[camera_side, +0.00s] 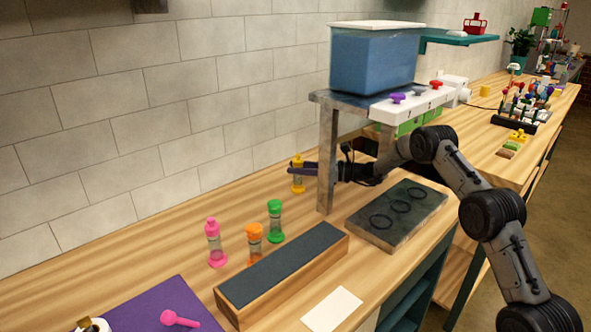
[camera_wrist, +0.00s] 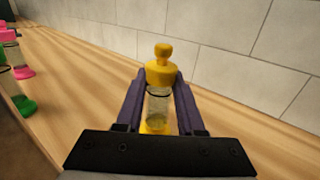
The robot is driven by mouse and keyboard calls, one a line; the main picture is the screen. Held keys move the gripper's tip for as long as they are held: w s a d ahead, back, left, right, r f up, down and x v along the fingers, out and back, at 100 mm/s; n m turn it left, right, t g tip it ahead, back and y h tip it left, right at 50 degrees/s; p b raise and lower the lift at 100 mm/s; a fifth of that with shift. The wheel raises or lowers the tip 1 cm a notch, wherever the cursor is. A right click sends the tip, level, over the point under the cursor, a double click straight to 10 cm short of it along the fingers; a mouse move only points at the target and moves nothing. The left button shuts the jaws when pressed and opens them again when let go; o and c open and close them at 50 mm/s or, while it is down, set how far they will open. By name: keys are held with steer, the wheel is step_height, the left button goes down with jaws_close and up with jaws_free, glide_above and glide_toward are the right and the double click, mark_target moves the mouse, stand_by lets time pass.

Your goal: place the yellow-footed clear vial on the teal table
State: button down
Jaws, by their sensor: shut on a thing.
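The yellow-footed clear vial (camera_side: 298,185) is upright by the wall, left of the metal stand. In the wrist view the vial (camera_wrist: 158,104) has a yellow knobbed cap, a clear body and a yellow foot. My gripper (camera_side: 296,168) is shut on it, with a purple finger on either side; the fingers also show in the wrist view (camera_wrist: 159,97). I cannot tell whether its foot touches the wooden counter. A teal shelf (camera_side: 455,38) is at the upper right, and teal framing (camera_side: 412,299) shows under the counter; I cannot tell which is the teal table.
Pink (camera_side: 214,243), orange (camera_side: 254,243) and green (camera_side: 275,221) vials stand left of a dark-topped wooden block (camera_side: 283,262). The metal stand (camera_side: 327,155) bears a blue tank (camera_side: 372,62). A grey ringed plate (camera_side: 397,215) lies right of it. Counter around the held vial is clear.

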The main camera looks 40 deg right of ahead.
steer(key=c, duration=0.5)
jaws_free()
steer(key=shift+f, duration=0.15)
steer(key=shift+s+d+r, duration=0.15)
steer(key=shift+r, duration=0.05)
steer(key=v, duration=1.1)
steer(key=shift+s+d, duration=0.2)
steer(key=shift+s, duration=0.05)
